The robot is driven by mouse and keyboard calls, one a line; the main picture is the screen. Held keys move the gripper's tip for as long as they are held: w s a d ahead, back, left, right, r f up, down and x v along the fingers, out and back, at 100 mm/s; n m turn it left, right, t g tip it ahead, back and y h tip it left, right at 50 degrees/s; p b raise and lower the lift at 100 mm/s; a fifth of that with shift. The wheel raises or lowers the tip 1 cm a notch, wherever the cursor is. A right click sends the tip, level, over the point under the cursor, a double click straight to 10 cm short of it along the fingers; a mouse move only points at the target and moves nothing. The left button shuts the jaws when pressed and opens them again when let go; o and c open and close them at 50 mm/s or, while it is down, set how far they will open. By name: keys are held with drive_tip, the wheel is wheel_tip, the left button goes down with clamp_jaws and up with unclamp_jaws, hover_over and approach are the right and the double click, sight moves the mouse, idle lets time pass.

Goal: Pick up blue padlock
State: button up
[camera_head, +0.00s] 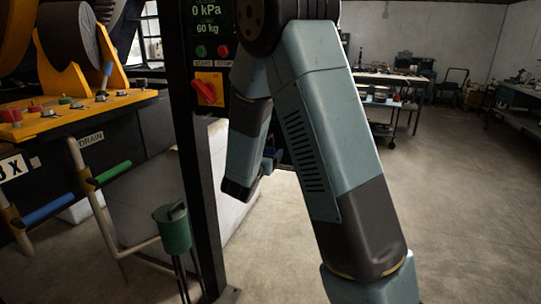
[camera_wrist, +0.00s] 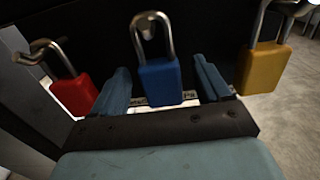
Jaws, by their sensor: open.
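In the wrist view, the blue padlock (camera_wrist: 160,82) hangs by its silver shackle from a hook on a dark panel. My gripper (camera_wrist: 163,85) is open, with one blue-grey finger to the left of the blue padlock and one to the right. The padlock's body shows between the fingers, and I cannot tell whether either finger touches it. A red padlock (camera_wrist: 74,95) hangs to the left, outside the left finger. A yellow padlock (camera_wrist: 263,68) hangs to the right, outside the right finger. In the head view my arm hides the padlocks.
A dark upright post (camera_head: 197,150) with a control panel (camera_head: 213,40) stands left of my arm. Orange machinery (camera_head: 75,115) with coloured-handled pipes (camera_head: 110,172) fills the left. Workbenches (camera_head: 390,76) stand at the back. The floor (camera_head: 460,190) on the right is clear.

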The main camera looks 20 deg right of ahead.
drive_tip(key=shift+w+d, duration=0.35)
drive_tip(key=shift+w, duration=0.1)
drive_tip(key=c, duration=1.1)
drive_tip(key=shift+r, duration=0.45)
drive_tip(key=v, duration=1.8)
drive_tip(key=shift+r, duration=0.35)
drive_tip(key=shift+r, duration=0.15)
drive_tip(key=shift+r, duration=0.7)
